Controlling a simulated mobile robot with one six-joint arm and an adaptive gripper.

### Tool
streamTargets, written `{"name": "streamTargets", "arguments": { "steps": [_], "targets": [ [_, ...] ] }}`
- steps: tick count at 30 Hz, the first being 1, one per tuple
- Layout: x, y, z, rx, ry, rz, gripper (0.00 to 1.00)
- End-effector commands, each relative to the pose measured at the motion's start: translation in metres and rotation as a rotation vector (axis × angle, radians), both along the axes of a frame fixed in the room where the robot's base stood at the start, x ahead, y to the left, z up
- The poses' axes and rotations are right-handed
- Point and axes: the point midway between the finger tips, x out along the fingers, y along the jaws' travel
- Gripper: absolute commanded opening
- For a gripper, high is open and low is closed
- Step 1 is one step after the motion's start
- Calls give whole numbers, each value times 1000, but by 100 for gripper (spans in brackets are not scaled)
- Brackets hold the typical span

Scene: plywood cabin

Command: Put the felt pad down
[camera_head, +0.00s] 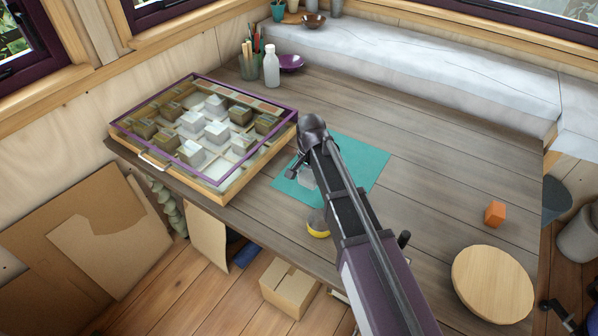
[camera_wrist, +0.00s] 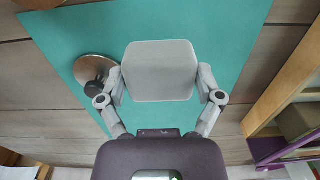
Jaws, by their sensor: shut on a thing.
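The felt pad (camera_wrist: 160,70), a light grey block with rounded corners, is between the two fingers of my gripper (camera_wrist: 160,97) in the wrist view. My gripper is shut on it. In the head view a small part of the pad (camera_head: 307,180) shows beside my gripper, over the teal mat (camera_head: 360,165); my arm hides the rest. The mat (camera_wrist: 225,40) lies flat on the table beneath the pad. I cannot tell how far the pad is above the mat.
A purple-framed tray (camera_head: 205,193) of blocks stands left of the mat. A round silver thing with a dark knob (camera_wrist: 95,68) is by my finger. A yellow-topped thing (camera_head: 318,228) is at the near edge.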

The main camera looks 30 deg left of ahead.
Motion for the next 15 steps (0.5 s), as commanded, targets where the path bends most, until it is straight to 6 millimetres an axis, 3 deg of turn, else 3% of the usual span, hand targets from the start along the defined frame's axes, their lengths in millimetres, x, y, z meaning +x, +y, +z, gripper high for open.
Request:
{"name": "streamTargets", "arguments": {
  "steps": [1,6,15],
  "targets": [
    [10,11,-2,0,0,0,46],
    [25,29,-4,0,0,0,46],
    [30,36,-4,0,0,-1,46]
  ]
}}
